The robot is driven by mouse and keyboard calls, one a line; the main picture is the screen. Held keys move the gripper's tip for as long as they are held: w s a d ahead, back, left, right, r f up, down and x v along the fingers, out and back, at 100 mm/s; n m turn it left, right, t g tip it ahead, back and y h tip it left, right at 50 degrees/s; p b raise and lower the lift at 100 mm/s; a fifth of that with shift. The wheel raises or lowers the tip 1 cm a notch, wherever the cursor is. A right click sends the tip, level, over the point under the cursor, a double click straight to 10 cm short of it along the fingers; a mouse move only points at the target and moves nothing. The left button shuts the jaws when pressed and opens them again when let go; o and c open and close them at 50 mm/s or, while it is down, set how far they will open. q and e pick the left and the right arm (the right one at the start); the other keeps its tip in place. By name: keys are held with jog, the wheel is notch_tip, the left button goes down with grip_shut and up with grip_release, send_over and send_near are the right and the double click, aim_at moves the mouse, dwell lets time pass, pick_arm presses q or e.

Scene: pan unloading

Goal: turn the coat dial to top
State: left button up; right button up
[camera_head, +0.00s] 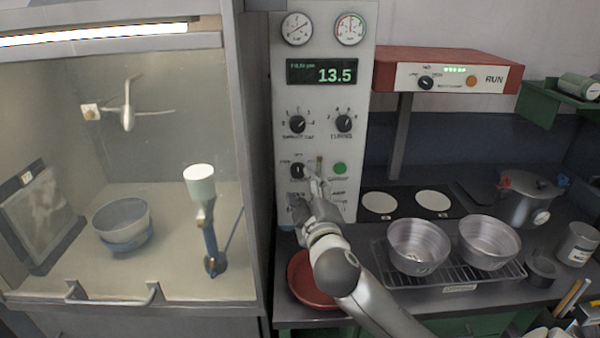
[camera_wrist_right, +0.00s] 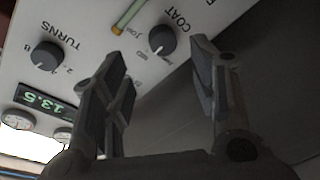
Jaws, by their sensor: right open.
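The coat dial (camera_wrist_right: 162,40) is a dark round knob on the pale control panel. In the right wrist view it shows between my open fingertips and looks to lie beyond them; its white mark points to the lower left of that picture. In the head view the dial (camera_head: 298,171) is at the middle left of the panel. My right gripper (camera_head: 314,182) is just below and right of it there. In the wrist view my right gripper (camera_wrist_right: 158,58) is open with nothing between its fingers. I cannot tell whether it touches the panel. My left gripper is not in view.
A thin greenish lever (camera_head: 319,164) and a green button (camera_head: 339,169) sit right of the dial. The turns dial (camera_head: 344,123) is above. A red dish (camera_head: 307,290) lies below my arm. Two metal pans (camera_head: 418,246) stand on a rack to the right.

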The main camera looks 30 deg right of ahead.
aim_at(298, 173)
jog(key=p+x, duration=0.1)
jog(key=x, duration=0.4)
jog(key=shift+a+f, duration=0.1)
jog(key=shift+f, duration=0.05)
jog(key=shift+w, duration=0.4)
jog(key=shift+w+d, duration=0.35)
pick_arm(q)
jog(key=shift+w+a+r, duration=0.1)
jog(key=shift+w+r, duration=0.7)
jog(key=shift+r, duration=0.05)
pick_arm(e)
jog(key=shift+w, duration=0.15)
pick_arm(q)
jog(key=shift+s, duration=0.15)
pick_arm(e)
jog(key=shift+c, duration=0.2)
jog(key=c, duration=1)
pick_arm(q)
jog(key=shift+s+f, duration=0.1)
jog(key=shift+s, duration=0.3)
pick_arm(e)
jog(key=shift+f, duration=0.1)
